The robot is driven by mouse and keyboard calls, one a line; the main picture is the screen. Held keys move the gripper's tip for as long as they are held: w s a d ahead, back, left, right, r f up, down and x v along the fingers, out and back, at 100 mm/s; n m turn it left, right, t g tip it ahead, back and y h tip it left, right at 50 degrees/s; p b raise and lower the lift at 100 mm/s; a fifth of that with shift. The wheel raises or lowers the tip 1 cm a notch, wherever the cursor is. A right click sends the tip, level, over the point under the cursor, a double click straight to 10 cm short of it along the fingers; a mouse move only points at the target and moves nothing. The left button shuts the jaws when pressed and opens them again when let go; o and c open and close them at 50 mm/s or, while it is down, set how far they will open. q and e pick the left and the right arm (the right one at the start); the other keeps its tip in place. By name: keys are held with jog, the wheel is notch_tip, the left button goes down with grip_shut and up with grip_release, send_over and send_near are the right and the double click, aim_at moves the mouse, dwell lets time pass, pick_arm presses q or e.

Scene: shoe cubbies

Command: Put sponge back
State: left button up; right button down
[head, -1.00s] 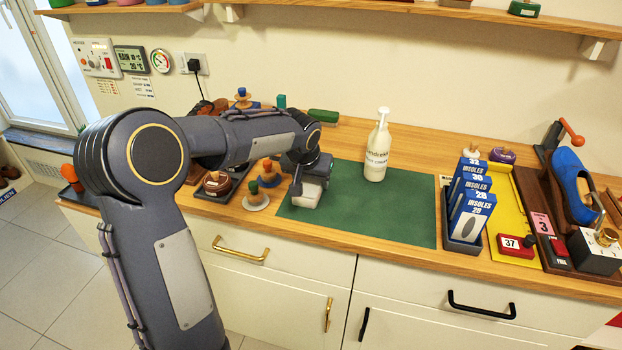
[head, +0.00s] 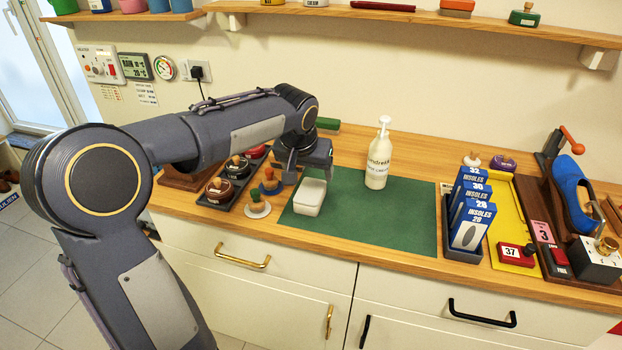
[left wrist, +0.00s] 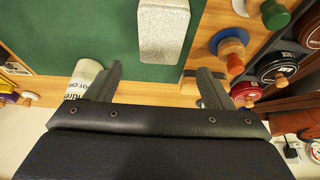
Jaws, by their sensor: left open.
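A pale block with a grey speckled top, apparently the sponge (head: 309,197), rests on the left part of the green mat (head: 345,228). The left wrist view shows it (left wrist: 163,30) beyond my fingers, with its lower white side visible. I cannot tell whether that white part is a dish or the sponge itself. My left gripper (head: 303,165) is above and behind the block, apart from it. In the left wrist view its fingers (left wrist: 158,88) are spread with nothing between them. My right gripper is in neither view.
A white pump bottle (head: 378,160) stands on the mat's back part. Left of the mat are a wooden-knobbed stand (head: 257,207) and a dark tray of round tins (head: 221,190). Blue insole boxes (head: 472,218) stand right. The mat's front middle is clear.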

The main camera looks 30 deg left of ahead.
aim_at(307, 198)
pick_arm(q)
jog(key=s+d+h, duration=0.1)
jog(key=s+d, duration=0.2)
jog(key=s, duration=0.5)
jog(key=s+d+h, duration=0.2)
jog(key=s, duration=0.7)
jog(key=s+d+f+h, duration=0.1)
jog(key=s+d+f, duration=0.1)
jog(key=s, duration=0.3)
jog(key=s+d+f+m+h, duration=0.1)
jog(key=s+d+f, duration=0.2)
jog(key=s+d, duration=0.1)
jog(key=shift+s+d+f+t, duration=0.2)
jog(key=shift+s+t, duration=0.2)
jog(key=shift+s, duration=0.3)
notch_tip(307, 198, up, 7)
jog(key=p, duration=0.7)
jog(key=shift+a, duration=0.1)
